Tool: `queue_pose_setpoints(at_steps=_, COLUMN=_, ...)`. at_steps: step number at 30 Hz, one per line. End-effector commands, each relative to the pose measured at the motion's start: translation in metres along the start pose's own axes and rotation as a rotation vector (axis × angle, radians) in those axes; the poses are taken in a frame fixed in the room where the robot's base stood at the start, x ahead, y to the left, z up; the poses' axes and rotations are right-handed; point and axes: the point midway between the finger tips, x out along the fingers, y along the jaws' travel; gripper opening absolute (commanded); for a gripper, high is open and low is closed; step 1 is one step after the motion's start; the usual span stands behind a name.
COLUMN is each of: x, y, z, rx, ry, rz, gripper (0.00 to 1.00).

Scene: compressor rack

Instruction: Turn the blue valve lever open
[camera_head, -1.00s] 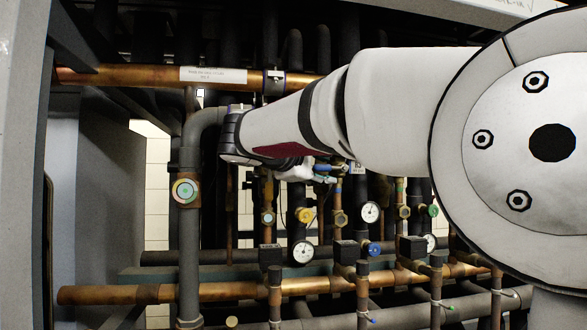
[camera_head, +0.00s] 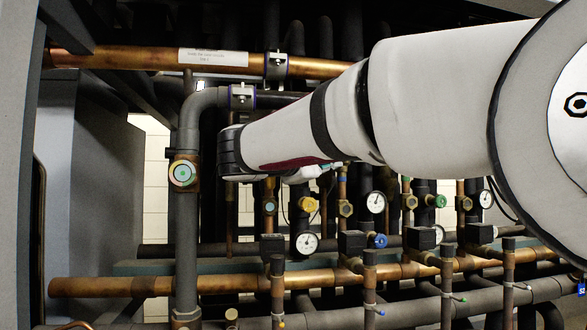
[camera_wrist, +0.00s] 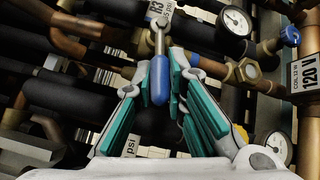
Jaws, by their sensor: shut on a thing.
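The blue valve lever (camera_wrist: 159,82) shows in the wrist view as a rounded blue handle on a metal shank, which runs up to a fitting on a pipe. It points down the picture, between the teal-padded fingers of my gripper (camera_wrist: 166,66). The fingers are shut on the handle near their tips; its lower end shows between them. In the head view my gripper (camera_head: 305,174) is small and partly hidden below my forearm, and the lever cannot be made out clearly there.
Dark pipes crowd around the fingers. A gauge (camera_wrist: 236,21), a brass fitting (camera_wrist: 242,73) and a 120 V label (camera_wrist: 306,74) lie to the right in the wrist view. In the head view, a labelled copper pipe (camera_head: 120,58) runs above my arm and a grey vertical pipe (camera_head: 187,240) stands left.

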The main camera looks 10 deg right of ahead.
Motion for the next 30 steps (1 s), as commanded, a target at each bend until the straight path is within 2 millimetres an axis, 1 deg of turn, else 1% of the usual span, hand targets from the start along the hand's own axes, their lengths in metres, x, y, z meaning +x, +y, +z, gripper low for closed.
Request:
queue_pose_setpoints(at_steps=1, x=0.003, y=-0.007, z=-0.004, rx=-0.030, ry=-0.010, rz=0.030, gripper=0.00)
queue_pose_setpoints(at_steps=12, x=0.008, y=-0.025, z=-0.003, rx=-0.263, ry=-0.077, rz=0.262, gripper=0.00)
queue_pose_setpoints(at_steps=21, x=0.011, y=-0.032, z=0.001, rx=-0.396, ry=-0.114, rz=0.394, gripper=0.00)
queue_pose_setpoints(at_steps=30, x=0.013, y=-0.034, z=0.003, rx=-0.466, ry=-0.131, rz=0.462, gripper=0.00)
